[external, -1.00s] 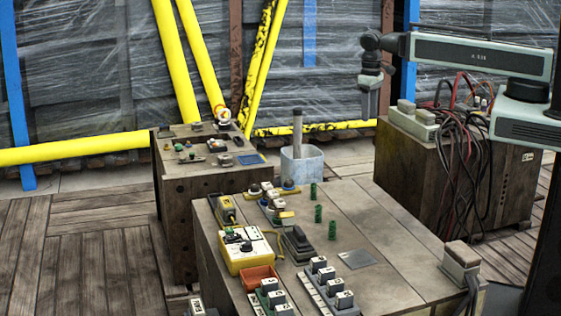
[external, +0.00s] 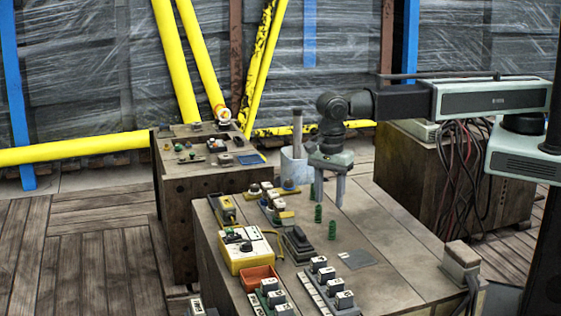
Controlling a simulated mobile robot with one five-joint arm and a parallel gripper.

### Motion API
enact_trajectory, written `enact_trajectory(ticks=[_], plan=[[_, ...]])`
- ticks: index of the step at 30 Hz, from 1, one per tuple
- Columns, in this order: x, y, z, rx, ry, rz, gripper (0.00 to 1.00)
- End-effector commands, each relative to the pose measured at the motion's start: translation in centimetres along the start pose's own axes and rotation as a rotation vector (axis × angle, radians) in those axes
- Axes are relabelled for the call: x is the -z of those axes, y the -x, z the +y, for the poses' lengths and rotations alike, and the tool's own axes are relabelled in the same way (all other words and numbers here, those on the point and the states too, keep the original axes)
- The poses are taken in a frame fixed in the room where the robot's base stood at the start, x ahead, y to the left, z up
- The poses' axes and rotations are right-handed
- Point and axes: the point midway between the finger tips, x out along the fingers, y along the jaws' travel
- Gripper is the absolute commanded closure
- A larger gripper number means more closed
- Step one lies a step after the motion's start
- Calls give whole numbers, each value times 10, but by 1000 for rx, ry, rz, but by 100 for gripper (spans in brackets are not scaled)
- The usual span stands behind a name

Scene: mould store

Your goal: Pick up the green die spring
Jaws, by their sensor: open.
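Three green die springs stand upright in a loose row on the near wooden bench (external: 400,240). The front spring (external: 332,230) and the middle spring (external: 318,213) show fully. The rear spring (external: 312,190) is partly hidden beside my gripper's left finger. My gripper (external: 330,204) points down over the bench with its two fingers apart and nothing between them. It is close to the rear and middle springs; I cannot tell its exact height or whether a finger touches a spring.
A dark block (external: 297,244) and a yellow box with a white face (external: 247,250) lie left of the springs. A flat grey plate (external: 357,259) is in front. Labelled blocks stand at the front edge. The bench's right side is mostly clear.

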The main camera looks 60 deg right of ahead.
Motion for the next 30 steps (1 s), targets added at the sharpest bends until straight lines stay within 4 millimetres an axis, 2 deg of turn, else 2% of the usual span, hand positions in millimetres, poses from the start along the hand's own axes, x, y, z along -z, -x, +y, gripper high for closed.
enact_trajectory(ticks=[1,2,5,8,14,20,30], plan=[[-11,-7,14,1,28,0,56],[-16,-7,20,1,39,0,56],[-21,-6,27,1,53,0,56],[-20,-9,26,0,52,0,56],[-20,-34,26,0,52,0,56],[-20,-36,25,0,51,0,56],[-19,-87,23,0,51,0,56]])
